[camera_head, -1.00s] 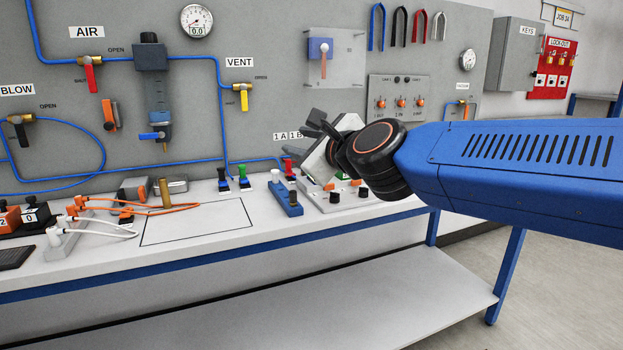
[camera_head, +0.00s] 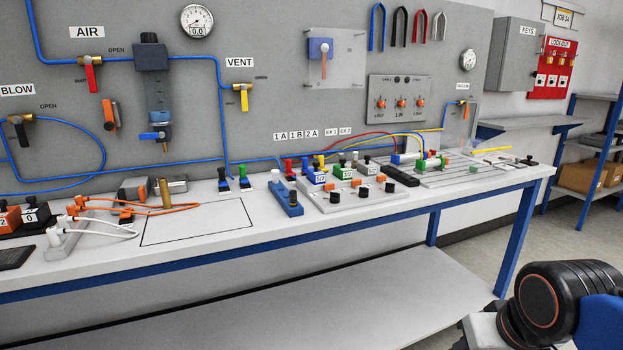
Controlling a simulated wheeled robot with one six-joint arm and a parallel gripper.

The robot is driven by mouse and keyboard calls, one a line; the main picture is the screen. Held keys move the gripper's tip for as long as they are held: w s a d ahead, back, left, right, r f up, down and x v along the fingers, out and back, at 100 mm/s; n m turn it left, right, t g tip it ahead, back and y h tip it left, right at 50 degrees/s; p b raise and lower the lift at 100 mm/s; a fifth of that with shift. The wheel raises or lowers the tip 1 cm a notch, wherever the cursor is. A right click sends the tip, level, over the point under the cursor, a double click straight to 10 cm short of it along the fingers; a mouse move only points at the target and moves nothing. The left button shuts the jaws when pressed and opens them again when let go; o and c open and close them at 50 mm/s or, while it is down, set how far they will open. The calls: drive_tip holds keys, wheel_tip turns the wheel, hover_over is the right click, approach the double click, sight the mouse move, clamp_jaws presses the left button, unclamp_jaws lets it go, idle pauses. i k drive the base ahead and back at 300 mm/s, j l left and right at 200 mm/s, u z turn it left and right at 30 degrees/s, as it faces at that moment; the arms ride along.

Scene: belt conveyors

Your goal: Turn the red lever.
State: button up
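The red lever (camera_head: 91,77) hangs straight down from a brass valve (camera_head: 91,60) on the grey wall panel, under the AIR label (camera_head: 87,32). The word OPEN stands to the right of the valve, and SHUT is printed beside the lever. Nothing covers the lever. My gripper (camera_head: 472,335) shows only in part at the bottom right corner, below the bench and far from the lever. Its fingers are mostly cut off by the frame edge, so their opening is hidden.
A yellow VENT lever (camera_head: 244,99) and a black BLOW lever (camera_head: 20,134) hang from nearby valves. Blue hoses run across the panel. The white bench (camera_head: 200,221) below holds connectors, cables and blocks, with a clear outlined area in the middle.

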sight(88, 60)
drive_tip(key=u, duration=1.4)
